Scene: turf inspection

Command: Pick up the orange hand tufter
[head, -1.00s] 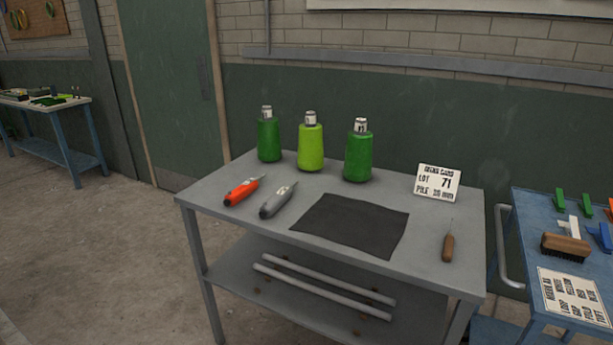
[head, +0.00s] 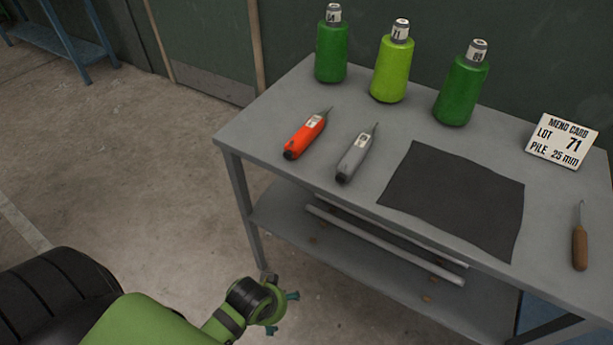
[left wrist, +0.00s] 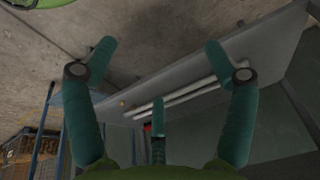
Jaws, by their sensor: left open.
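The orange hand tufter (head: 305,136) lies near the left end of the grey table, its thin metal tip pointing to the back right. A grey hand tufter (head: 356,155) lies just right of it, apart from it. My left gripper (head: 285,304) is low in front of the table's left end, below the tabletop and well away from the tufter. In the left wrist view its teal fingers (left wrist: 160,75) are spread with nothing between them. My right gripper is in neither view.
The grey table (head: 390,140) also bears green yarn cones (head: 390,68), a dark mat (head: 455,200), a lot card (head: 560,142) and a wooden-handled tool (head: 580,245). Its lower shelf holds pale rods (head: 385,245). The floor left of the table is clear.

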